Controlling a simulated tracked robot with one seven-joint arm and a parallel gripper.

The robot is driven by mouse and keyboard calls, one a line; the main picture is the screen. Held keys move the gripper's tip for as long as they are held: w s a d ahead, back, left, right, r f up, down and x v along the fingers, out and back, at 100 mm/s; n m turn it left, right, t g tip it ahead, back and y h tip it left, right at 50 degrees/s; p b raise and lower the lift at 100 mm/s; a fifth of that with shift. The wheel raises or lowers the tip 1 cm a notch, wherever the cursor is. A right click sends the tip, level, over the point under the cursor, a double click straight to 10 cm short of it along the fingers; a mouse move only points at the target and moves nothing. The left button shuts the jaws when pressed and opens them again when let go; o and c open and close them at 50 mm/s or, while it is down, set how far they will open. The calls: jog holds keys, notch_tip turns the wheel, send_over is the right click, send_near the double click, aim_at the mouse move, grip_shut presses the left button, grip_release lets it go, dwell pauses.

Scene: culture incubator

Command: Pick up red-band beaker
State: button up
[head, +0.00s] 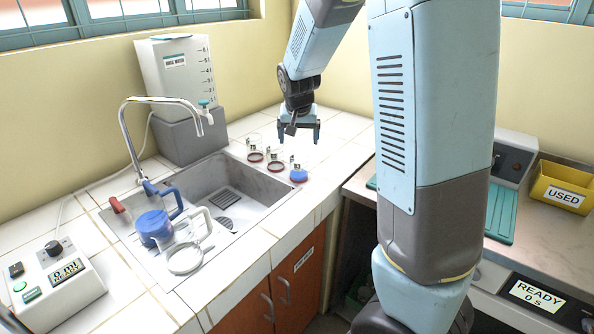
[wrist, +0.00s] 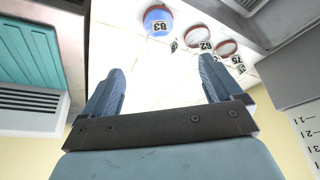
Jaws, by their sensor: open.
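Three small clear beakers stand in a row on the white tiled counter, right of the sink. The nearest beaker (head: 299,175) holds blue and shows a reddish edge at its base; it also shows in the wrist view (wrist: 157,20). The middle beaker (head: 276,166) and far beaker (head: 255,156) have dark red rings low down; in the wrist view they are the middle one (wrist: 226,47) and the far one (wrist: 240,68). I cannot tell which is the red-band one. My gripper (head: 304,137) is open, empty and pointing down above the counter behind the beakers; its fingers frame bare tiles (wrist: 162,76).
A sink (head: 240,185) with a tap (head: 128,130) and a blue jug (head: 153,228) lies left of the beakers. A white water tank (head: 180,75) stands behind it. A yellow USED bin (head: 562,187) and teal mat (head: 500,212) are at the right. Tiles behind the beakers are clear.

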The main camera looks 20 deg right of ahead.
aim_at(299, 155)
jog(key=x, duration=1.4)
jog(key=shift+w+d+f, duration=0.1)
jog(key=shift+w+d, duration=0.1)
jog(key=shift+w, duration=0.1)
jog(key=shift+c, duration=0.3)
jog(key=c, duration=1)
jog(key=shift+r, duration=1.6)
jog(key=shift+s+a+r, duration=0.4)
jog(key=shift+s+r, duration=1.25)
jog(key=shift+s, duration=0.6)
jog(key=shift+s+a+r, duration=0.4)
jog(key=shift+s+r, duration=1.2)
jog(key=shift+s, duration=0.7)
jog(key=shift+s+a+r, duration=0.35)
jog(key=shift+s+r, duration=1.3)
jog(key=shift+s, duration=0.6)
